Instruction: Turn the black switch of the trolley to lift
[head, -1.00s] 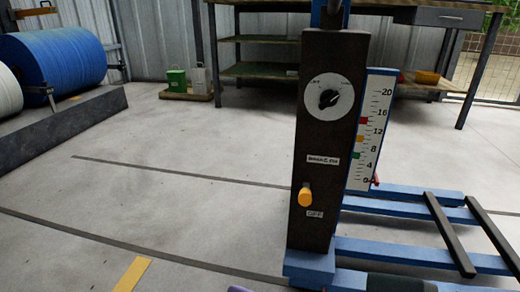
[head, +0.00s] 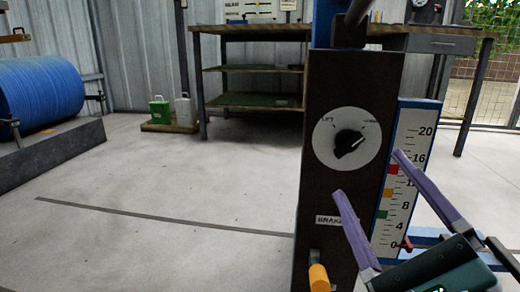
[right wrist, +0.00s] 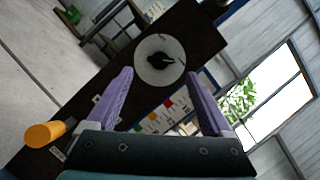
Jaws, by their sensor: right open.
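The black switch (head: 348,142) sits on a round white dial on the front of the trolley's dark post (head: 325,185). The label "LIFT" shows at the dial's upper left. My right gripper (head: 368,173) is open and empty, with purple fingers, below and to the right of the dial. In the right wrist view the switch (right wrist: 161,61) shows ahead, between and beyond the open fingers (right wrist: 160,78), not touched. My left gripper is not in view.
A yellow-orange knob (head: 319,278) sticks out low on the post. A scale board (head: 408,150) with coloured marks stands right of the post, partly behind my right gripper. A workbench (head: 250,70) stands behind, and a blue roll (head: 40,97) at left. The floor left of the post is clear.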

